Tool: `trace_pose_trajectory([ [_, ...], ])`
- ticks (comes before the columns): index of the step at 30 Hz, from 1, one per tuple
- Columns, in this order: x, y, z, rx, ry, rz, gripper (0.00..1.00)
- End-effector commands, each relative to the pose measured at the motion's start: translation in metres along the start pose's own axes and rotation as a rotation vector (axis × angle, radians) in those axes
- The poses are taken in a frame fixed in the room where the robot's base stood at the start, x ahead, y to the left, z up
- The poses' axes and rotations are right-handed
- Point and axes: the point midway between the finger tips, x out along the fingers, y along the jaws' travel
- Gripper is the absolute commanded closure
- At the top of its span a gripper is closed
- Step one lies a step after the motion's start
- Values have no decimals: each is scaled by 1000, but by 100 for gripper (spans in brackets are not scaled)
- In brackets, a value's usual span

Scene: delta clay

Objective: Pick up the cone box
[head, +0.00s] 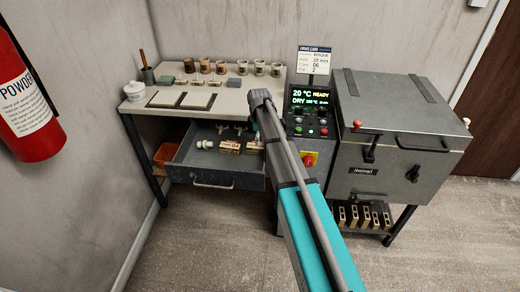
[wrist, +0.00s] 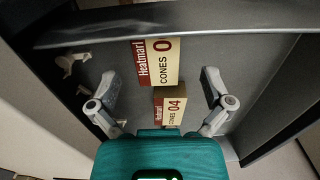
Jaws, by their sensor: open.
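Two small cream-and-red cone boxes lie in the open grey drawer. In the wrist view the nearer box, marked CONES 04 (wrist: 170,108), lies low between my fingers, close to the teal gripper body. The other box, marked CONES and a number starting with 0 (wrist: 155,62), lies just beyond it; its last digit cannot be read. My gripper (wrist: 160,80) is open above the boxes, one finger on each side, holding nothing. In the head view one box (head: 230,147) shows in the drawer, and my arm partly hides the area on the right.
The drawer (head: 185,150) has raised walls around the boxes, and small white pieces (head: 205,144) lie in it. The worktop (head: 140,108) above holds cups and tiles. A kiln (head: 400,130) and control panel (head: 310,98) stand to the right.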

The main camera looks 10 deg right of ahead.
Motion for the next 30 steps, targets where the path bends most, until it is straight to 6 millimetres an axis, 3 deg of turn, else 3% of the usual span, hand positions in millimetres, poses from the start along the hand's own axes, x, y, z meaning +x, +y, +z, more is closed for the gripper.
trace_pose_trajectory([
  [8, 10, 0, -2, 0, 0, 0, 0],
  [22, 46, 1, -8, 0, 0, 0, 0],
  [30, 53, 1, -8, 0, 0, 0, 0],
])
